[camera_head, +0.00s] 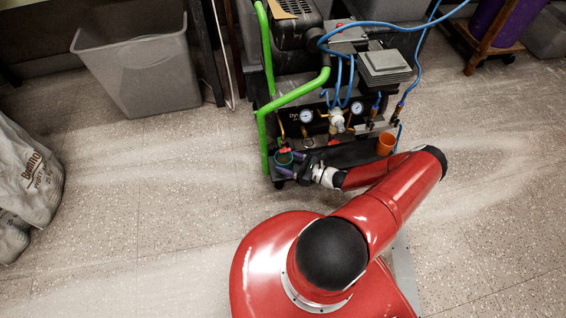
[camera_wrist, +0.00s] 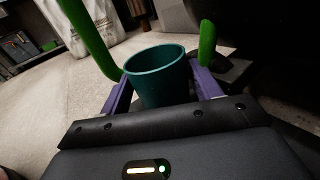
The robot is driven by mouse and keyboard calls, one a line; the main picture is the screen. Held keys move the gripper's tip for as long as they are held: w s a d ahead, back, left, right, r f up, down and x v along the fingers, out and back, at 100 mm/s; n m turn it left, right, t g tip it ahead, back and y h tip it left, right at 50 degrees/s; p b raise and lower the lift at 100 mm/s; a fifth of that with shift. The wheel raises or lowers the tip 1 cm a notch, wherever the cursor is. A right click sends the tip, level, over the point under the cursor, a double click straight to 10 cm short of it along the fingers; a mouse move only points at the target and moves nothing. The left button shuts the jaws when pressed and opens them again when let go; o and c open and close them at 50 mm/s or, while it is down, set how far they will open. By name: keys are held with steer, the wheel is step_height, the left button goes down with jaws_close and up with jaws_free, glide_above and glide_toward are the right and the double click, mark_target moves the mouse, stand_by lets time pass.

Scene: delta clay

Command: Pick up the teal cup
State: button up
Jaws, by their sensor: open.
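The teal cup (camera_wrist: 160,78) is upright and stands between the two purple fingers of my gripper (camera_wrist: 158,92) in the wrist view. The fingers are open, one on each side of the cup; whether they touch it cannot be told. In the head view the cup (camera_head: 284,158) is small, at the front left corner of the compressor's base. My gripper (camera_head: 287,163) reaches it there from the right, with my red arm behind it. The lower part of the cup is hidden by the gripper body in the wrist view.
The compressor's green tube frame (camera_head: 265,75) rises close beside the cup; green bars (camera_wrist: 88,38) also flank it in the wrist view. An orange cup (camera_head: 386,144) stands to the right by the gauges. A grey bin (camera_head: 140,68) is at back left.

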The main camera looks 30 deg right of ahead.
mark_target(276, 158)
steer(key=x, duration=0.3)
steer(key=shift+a, duration=0.2)
steer(key=c, duration=0.7)
steer(key=shift+r, duration=0.1)
